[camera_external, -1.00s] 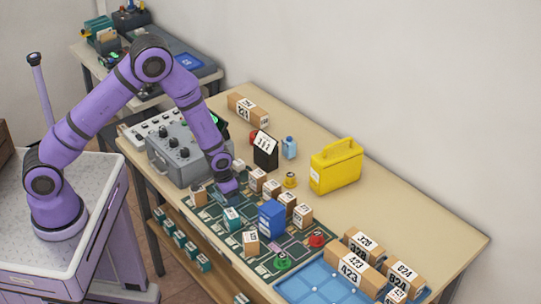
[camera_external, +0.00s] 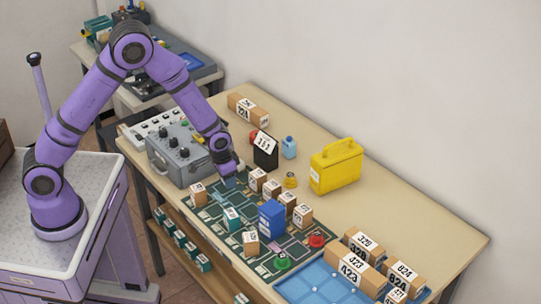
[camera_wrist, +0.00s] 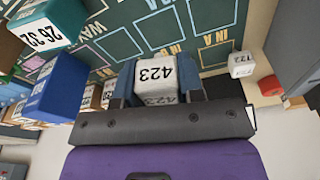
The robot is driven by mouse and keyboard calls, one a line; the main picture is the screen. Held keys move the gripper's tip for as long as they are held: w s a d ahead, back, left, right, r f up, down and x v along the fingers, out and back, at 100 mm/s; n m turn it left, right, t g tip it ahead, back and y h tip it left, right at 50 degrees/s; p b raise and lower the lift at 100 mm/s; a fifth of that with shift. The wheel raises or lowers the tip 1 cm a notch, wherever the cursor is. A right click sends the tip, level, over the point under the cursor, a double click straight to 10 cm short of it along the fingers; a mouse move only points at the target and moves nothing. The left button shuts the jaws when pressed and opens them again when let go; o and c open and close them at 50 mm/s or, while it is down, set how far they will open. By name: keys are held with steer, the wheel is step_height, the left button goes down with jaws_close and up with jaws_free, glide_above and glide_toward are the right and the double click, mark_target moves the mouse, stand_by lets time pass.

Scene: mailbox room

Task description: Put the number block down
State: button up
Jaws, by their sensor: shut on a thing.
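My gripper (camera_external: 229,181) is over the far left part of the dark green board (camera_external: 210,205), left of the row of brown boxes. In the wrist view my gripper (camera_wrist: 157,88) has its blue fingers on both sides of a white number block (camera_wrist: 156,70) marked 423, shut on it. In the external view the block is hidden by the gripper. I cannot tell whether the block touches the board.
Numbered boxes (camera_external: 272,187) and a blue box (camera_external: 271,219) stand close by on the board. A grey control box (camera_external: 180,150) is to the left. A black sign (camera_external: 265,155) and yellow case (camera_external: 336,167) stand behind. Open tabletop (camera_external: 400,215) lies right of the case.

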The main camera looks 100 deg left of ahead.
steer(key=r, duration=0.1)
steer(key=d+r, duration=0.1)
steer(key=r, duration=0.1)
steer(key=shift+w+d, duration=0.1)
steer(key=d+r+n, duration=0.3)
steer(key=d+r, duration=0.3)
steer(key=d, duration=0.6)
glide_above(274, 207)
steer(key=shift+s+f, duration=0.2)
steer(key=shift+f, duration=2.45)
steer(key=shift+f, duration=0.2)
steer(key=o, duration=0.9)
steer(key=shift+r, duration=0.15)
